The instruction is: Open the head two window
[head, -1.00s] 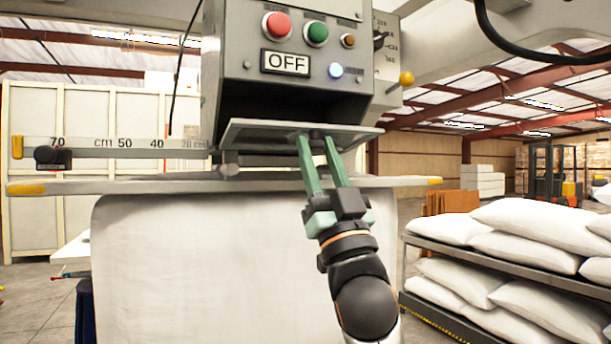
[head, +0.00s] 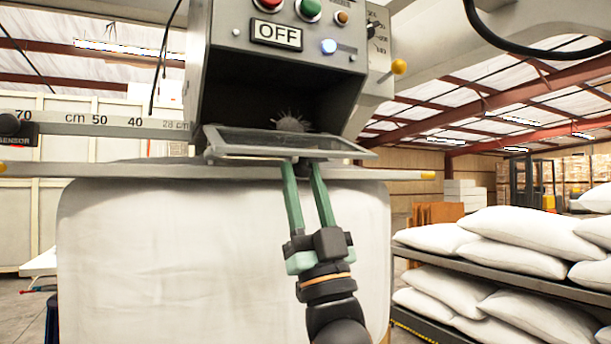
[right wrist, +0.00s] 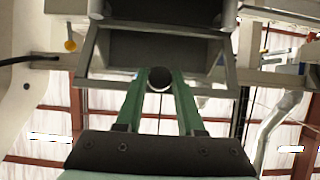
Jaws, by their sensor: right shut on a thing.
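The head two window (head: 235,151) is a framed clear flap at the bottom front of the grey machine head (head: 215,75). It is swung down and out, nearly flat, and the dark opening above it shows. A spiky round part (head: 290,121) sits inside. My right gripper (head: 302,164) is below the window's front edge, its green fingers reaching up to it. In the right wrist view the fingers are shut on a dark round knob (right wrist: 160,79) at the window frame's edge (right wrist: 195,86). My left gripper is not in view.
Red and green buttons and an OFF sign (head: 276,33) are on the head's front. A ruled bar (head: 110,122) runs left. A long bar (head: 400,175) crosses below, over a large white body (head: 180,250). White pillows (head: 500,235) fill a shelf at right.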

